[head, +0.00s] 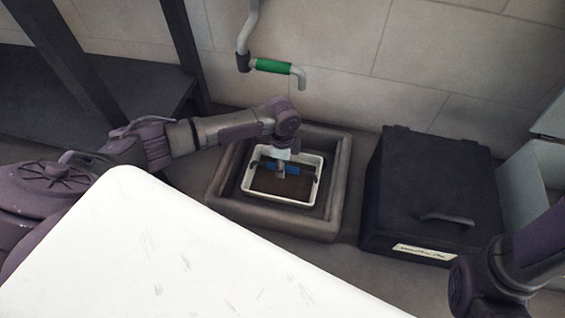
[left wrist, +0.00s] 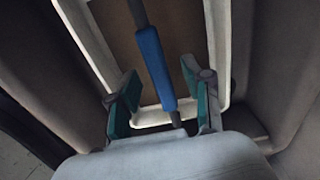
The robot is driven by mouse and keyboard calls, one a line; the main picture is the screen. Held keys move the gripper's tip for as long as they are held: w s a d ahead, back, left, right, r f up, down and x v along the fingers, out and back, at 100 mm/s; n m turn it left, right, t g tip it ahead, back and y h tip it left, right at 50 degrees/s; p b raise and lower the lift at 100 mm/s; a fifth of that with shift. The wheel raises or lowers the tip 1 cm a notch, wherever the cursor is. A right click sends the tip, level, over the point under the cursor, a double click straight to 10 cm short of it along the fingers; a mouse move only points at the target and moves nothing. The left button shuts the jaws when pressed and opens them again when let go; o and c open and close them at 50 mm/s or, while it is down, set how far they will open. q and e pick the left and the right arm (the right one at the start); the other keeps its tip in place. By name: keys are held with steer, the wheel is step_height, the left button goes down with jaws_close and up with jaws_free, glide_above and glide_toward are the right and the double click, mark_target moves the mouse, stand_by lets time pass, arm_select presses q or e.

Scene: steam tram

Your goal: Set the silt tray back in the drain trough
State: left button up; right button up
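The silt tray (head: 262,202) is a white-rimmed tray with a brown bed and a blue handle (head: 262,164) across it. It shows within the walls of the square drain trough (head: 226,192); whether it rests fully on the trough floor I cannot tell. My left gripper (head: 281,172) is over the tray, at the handle. In the left wrist view the blue handle (left wrist: 155,68) runs between my two teal-padded fingers, with gaps on both sides. The tray rim (left wrist: 219,45) lies beyond the fingers. My right gripper is out of view; only part of my right arm shows.
A black box with a lid handle (head: 428,195) stands right of the trough. A crank with a green grip (head: 272,66) hangs from the tiled wall above. A white tabletop (head: 150,255) fills the near left. A dark bench (head: 45,92) stands at the left.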

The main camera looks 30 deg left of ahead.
arm_select(q)
step_height(320, 180, up, 12)
stand_by(0.6)
steer(key=shift+w, duration=0.1)
stand_by(0.4)
